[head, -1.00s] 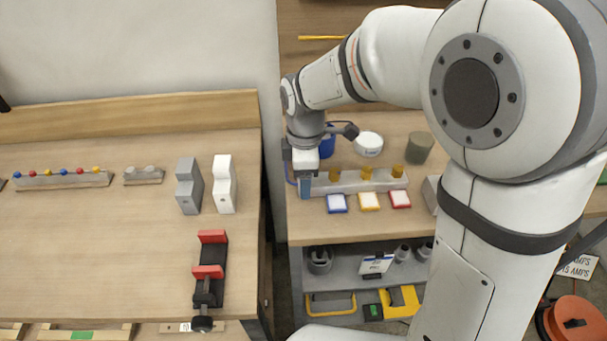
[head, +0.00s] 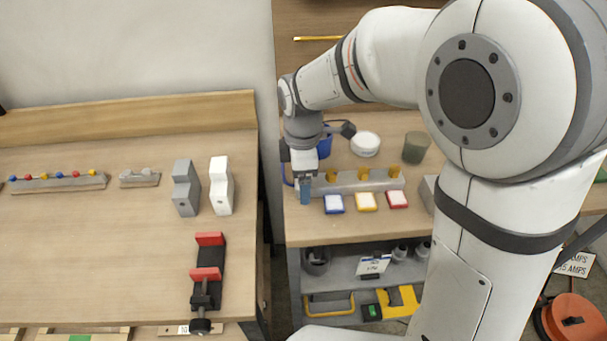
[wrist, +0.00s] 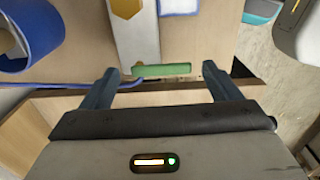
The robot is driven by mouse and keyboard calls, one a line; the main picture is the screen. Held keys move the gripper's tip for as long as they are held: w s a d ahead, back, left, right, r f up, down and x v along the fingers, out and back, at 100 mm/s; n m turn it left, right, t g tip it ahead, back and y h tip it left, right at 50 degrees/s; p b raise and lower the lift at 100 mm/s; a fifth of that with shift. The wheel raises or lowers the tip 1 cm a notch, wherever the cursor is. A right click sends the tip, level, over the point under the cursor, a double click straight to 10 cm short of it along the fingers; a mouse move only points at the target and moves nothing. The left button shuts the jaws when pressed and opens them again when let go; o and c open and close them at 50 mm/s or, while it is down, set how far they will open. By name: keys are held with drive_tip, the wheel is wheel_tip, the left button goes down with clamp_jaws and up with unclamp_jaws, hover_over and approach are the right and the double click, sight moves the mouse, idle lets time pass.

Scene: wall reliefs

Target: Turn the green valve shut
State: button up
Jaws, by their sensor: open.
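A green bar (wrist: 162,70), which looks like the green valve's handle, lies crosswise between my two fingertips in the wrist view. It sits by the near end of a pale grey block (wrist: 138,42). My gripper (wrist: 160,78) is open, with one finger on each side of the bar and a gap at both ends. How far the fingers reach down past the bar is hard to tell. In the head view my gripper (head: 304,190) points down at the left end of the grey block (head: 350,185), and the green bar is hidden.
Yellow knobs (head: 365,174) stand along the block. Blue, yellow and red edged pads (head: 366,202) lie in front. A blue cup (wrist: 28,38) is close on the left in the wrist view. A blue cable (wrist: 85,84) runs near the left finger. Shelves sit below the bench.

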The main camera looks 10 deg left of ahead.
wheel_tip(320, 180, up, 8)
idle(0.5)
drive_tip(key=shift+f, duration=0.1)
drive_tip(key=s+d+m+t, duration=0.1)
drive_tip(key=s+d+m, duration=0.3)
drive_tip(key=d+m, duration=0.3)
drive_tip(key=s+d+m, duration=0.4)
drive_tip(key=d+m, duration=0.3)
drive_tip(key=d, duration=0.1)
drive_tip(key=s+d+f+m+t, duration=0.1)
drive_tip(key=s+d+m, duration=0.3)
drive_tip(key=d+m, duration=0.2)
drive_tip(key=shift+s+d+m+t, duration=0.3)
drive_tip(key=shift+d+m, duration=0.1)
drive_tip(key=shift+d, duration=0.5)
drive_tip(key=shift+f, duration=0.1)
